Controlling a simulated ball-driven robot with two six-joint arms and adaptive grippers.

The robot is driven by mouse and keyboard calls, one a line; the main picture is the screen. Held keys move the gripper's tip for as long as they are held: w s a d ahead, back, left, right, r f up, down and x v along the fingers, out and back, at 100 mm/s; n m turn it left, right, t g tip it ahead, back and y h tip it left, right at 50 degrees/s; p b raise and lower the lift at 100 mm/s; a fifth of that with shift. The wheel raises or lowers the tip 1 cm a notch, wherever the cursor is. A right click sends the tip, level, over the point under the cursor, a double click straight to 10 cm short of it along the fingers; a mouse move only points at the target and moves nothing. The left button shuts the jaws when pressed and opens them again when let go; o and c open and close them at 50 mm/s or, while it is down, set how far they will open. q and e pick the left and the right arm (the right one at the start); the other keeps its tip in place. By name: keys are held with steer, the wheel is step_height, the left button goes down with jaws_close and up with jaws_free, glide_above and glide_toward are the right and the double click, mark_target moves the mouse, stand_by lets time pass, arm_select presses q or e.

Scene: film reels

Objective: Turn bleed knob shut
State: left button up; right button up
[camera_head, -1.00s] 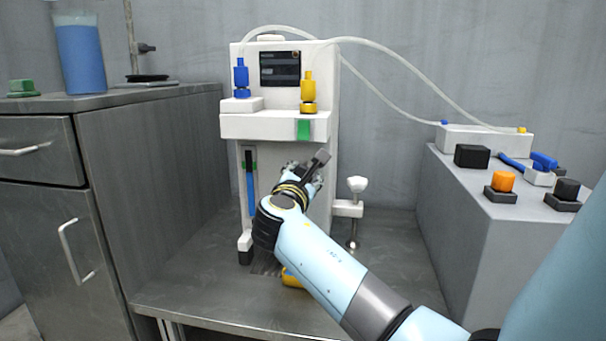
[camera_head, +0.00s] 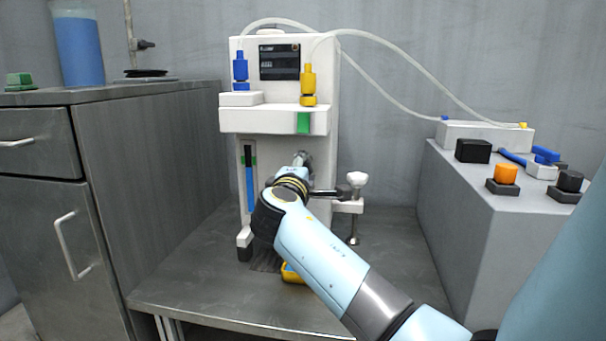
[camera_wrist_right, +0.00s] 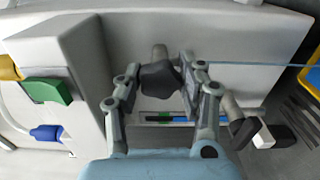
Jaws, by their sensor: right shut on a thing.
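The bleed knob (camera_wrist_right: 160,82) is a dark lobed knob on a grey stem at the front of the white pump unit (camera_head: 286,118). In the right wrist view it sits between the fingers of my right gripper (camera_wrist_right: 154,74), which is shut on it. In the head view my right gripper (camera_head: 302,162) reaches the unit's front below the green tab (camera_head: 303,123), and my own wrist hides the knob. My left gripper is not in view.
A blue-filled gauge strip (camera_head: 249,190) is left of my wrist. A white knob (camera_head: 357,180) on a bracket stands to the right. A yellow tray (camera_head: 292,273) lies below. A grey block with buttons (camera_head: 527,240) stands at the right; tubes run overhead.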

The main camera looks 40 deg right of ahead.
steer(key=m, duration=0.1)
steer(key=m+b, duration=0.1)
steer(key=m, duration=0.1)
steer(key=shift+f+m, duration=0.3)
steer(key=m+b, duration=0.1)
steer(key=m, duration=0.1)
steer(key=shift+m, duration=0.3)
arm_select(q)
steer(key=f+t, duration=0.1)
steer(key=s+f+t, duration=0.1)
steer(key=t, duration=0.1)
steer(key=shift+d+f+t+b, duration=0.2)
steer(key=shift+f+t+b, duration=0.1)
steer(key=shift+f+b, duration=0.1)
arm_select(e)
steer(key=shift+m, duration=0.4)
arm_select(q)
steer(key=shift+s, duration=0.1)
arm_select(e)
steer(key=o, duration=1.2)
steer(key=shift+r, duration=0.15)
steer(key=v, duration=0.7)
steer(key=shift+s+a, duration=0.15)
steer(key=shift+a, duration=0.05)
